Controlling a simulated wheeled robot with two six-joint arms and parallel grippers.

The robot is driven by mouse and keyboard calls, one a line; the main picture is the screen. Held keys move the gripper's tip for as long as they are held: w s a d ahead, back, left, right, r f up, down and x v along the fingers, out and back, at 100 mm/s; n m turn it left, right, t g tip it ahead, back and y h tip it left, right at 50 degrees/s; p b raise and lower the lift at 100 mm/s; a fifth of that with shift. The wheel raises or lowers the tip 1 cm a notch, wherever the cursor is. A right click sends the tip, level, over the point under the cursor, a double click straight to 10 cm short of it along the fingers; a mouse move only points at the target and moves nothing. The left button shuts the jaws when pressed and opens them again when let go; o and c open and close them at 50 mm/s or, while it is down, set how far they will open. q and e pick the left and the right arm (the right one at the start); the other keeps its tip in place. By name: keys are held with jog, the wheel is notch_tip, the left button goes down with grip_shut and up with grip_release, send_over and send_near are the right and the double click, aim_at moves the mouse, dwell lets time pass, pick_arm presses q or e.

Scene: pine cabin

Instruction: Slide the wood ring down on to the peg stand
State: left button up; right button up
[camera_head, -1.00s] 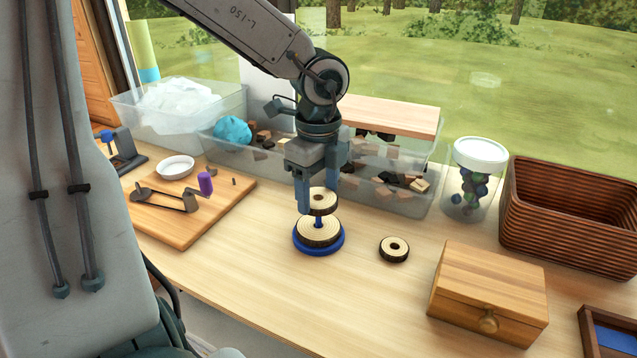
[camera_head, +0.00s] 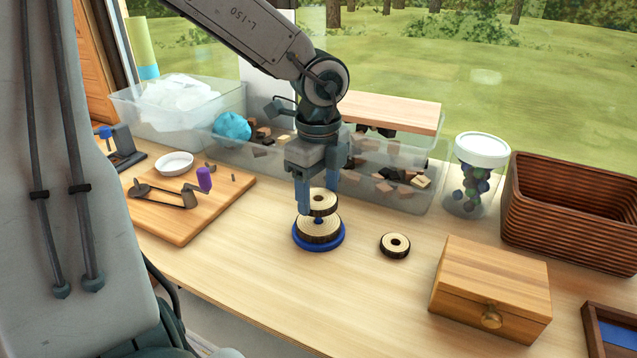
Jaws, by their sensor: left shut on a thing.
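My left gripper (camera_head: 316,196) points down and is shut on a wood ring (camera_head: 323,203), a bark-edged slice with a centre hole. It holds the ring nearly level just above the peg stand, whose blue round base (camera_head: 320,246) rests on the table. Another, larger wood ring (camera_head: 319,230) lies on the stand. A short bit of blue peg (camera_head: 318,220) shows between the two rings; whether its tip is inside the held ring's hole is hidden. A loose wood ring (camera_head: 395,245) lies flat on the table to the right. My right gripper is out of view.
A wooden box with a knob (camera_head: 490,290) and a dark wicker basket (camera_head: 575,215) stand at the right. Behind are a clear bin of blocks (camera_head: 395,202) and a lidded jar (camera_head: 482,150). A wooden board (camera_head: 185,222) lies left. Table (camera_head: 265,285) in front is clear.

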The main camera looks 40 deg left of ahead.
pick_arm(q)
jog(key=shift+f+b, duration=0.45)
jog(key=shift+f, duration=0.15)
jog(key=o, duration=1.2)
jog(key=shift+r, duration=0.1)
jog(key=shift+c, duration=0.2)
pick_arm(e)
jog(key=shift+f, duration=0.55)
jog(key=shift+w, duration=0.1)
pick_arm(q)
notch_tip(320, 180, up, 11)
jog(key=p, duration=1.1)
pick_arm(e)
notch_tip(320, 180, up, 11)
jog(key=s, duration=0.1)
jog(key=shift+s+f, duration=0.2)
